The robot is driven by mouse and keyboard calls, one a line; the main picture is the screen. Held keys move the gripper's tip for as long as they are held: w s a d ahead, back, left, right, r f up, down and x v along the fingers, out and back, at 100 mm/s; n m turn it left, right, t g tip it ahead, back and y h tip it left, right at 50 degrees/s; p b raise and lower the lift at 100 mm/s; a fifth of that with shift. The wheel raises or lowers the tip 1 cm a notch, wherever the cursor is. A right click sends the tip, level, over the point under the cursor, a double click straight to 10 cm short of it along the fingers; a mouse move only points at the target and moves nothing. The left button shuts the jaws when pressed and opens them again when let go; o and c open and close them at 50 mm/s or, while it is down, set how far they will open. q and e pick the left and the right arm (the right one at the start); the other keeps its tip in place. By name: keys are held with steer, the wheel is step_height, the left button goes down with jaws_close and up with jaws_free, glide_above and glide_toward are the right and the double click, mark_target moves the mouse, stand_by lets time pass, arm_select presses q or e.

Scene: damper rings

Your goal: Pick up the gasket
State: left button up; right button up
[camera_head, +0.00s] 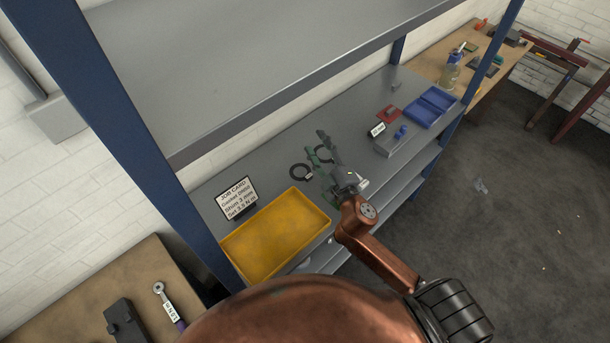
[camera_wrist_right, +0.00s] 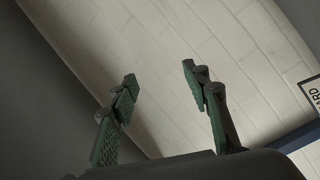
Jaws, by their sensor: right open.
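A dark ring (camera_head: 301,172) lies on the grey shelf just left of my right gripper. A second dark ring (camera_head: 323,153) lies beside the fingers and is partly hidden by them. I cannot tell which ring is the gasket. My right gripper (camera_head: 318,145) is over the shelf, close to both rings. In the right wrist view the right gripper (camera_wrist_right: 158,72) is open, with green-padded fingers apart and nothing between them; neither ring shows there. My left gripper is not in view.
A grey block (camera_head: 391,147), a small label, a red piece (camera_head: 388,113) and a blue bin (camera_head: 421,115) are to the right. An upper shelf (camera_head: 250,60) overhangs.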

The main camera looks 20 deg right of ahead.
steer(key=w+a+r+n+y, duration=0.2)
steer(key=a+r+n+y, duration=0.3)
steer(key=a+n+y, duration=0.55)
steer(key=s+a+f+n+g+y, duration=0.2)
steer(key=a+f+n+g+y, duration=0.15)
steer(key=a+n+g, duration=0.5)
steer(key=n+g+h, duration=0.6)
steer(key=n+h, duration=0.3)
steer(key=h, duration=0.4)
glide_toward(311, 177)
steer(key=f, duration=0.1)
steer(key=shift+w+f, duration=0.45)
steer(key=shift+w, duration=0.1)
steer(key=x, duration=0.2)
steer(key=p+x, duration=0.1)
steer(key=x, duration=0.1)
steer(key=p+x, duration=0.1)
steer(key=x, duration=0.1)
steer(key=shift+s+a, duration=0.1)
steer(key=shift+a, duration=0.2)
steer(key=shift+f, duration=0.4)
